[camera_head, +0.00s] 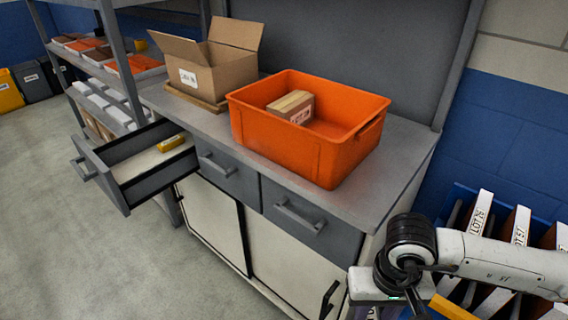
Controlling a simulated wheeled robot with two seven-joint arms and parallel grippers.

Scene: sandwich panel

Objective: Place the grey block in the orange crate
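The orange crate (283,150) stands on the grey worktop, open at the top. A tan block with a pale label (291,106) lies inside it. I see no block that is clearly grey. My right arm comes in from the right edge, and my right gripper (385,300) is low at the bottom, in front of the cabinet's right end and well below the crate. Its fingers cannot be made out, so its opening is unclear. My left gripper is not in view.
An open cardboard box (205,75) stands left of the crate. The left drawer (122,182) is pulled out with a yellow item (171,143) inside. Shelving (62,60) stands at left. A blue rack (461,192) with labelled pieces is at right, behind my arm.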

